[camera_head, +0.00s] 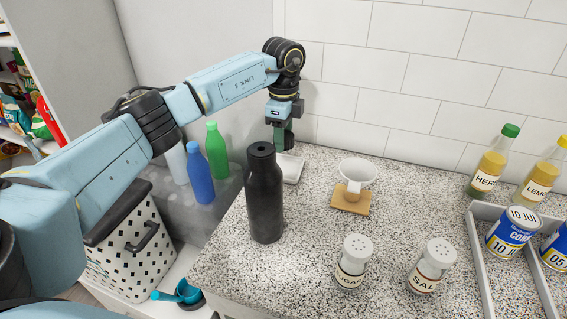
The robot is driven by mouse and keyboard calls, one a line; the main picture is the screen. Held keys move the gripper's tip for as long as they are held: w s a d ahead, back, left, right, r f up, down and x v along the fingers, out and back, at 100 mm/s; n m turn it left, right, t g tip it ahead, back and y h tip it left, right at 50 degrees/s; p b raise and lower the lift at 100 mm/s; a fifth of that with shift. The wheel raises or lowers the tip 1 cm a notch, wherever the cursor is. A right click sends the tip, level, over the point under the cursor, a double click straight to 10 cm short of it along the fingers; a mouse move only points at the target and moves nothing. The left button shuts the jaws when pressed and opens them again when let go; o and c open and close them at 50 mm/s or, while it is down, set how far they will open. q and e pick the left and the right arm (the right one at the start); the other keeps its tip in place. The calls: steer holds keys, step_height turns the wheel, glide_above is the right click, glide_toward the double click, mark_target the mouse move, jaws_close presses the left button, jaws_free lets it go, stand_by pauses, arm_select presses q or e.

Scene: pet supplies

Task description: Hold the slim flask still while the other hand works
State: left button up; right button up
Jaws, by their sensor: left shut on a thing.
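My left gripper (284,136) points down at the back of the counter, behind and to the right of a black bottle. It is shut on a narrow green thing (279,140), mostly hidden by the fingers; I cannot tell for sure that this is the slim flask. A white tray (292,169) lies just below it; I cannot tell whether they touch. The tall black bottle (264,195) stands upright on the counter, apart from the gripper. My right gripper is out of view.
A white cup (357,173) sits on a wooden base (350,198). Two shakers (353,262) (432,266) stand in front. A grey tray (482,262) with cans (512,232) is at right, near bottles (491,163). Blue (200,175) and green bottles (216,151) stand left, beyond the counter edge.

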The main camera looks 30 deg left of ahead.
mark_target(283, 168)
arm_select(q)
step_height(283, 168, down, 7)
steer(key=shift+f+b, duration=0.2)
steer(key=shift+b, duration=0.15)
steer(key=shift+f, duration=0.1)
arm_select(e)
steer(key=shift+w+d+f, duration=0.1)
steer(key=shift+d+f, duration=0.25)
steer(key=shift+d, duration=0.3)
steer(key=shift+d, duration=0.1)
arm_select(q)
steer(key=o, duration=0.8)
steer(key=shift+f, duration=0.1)
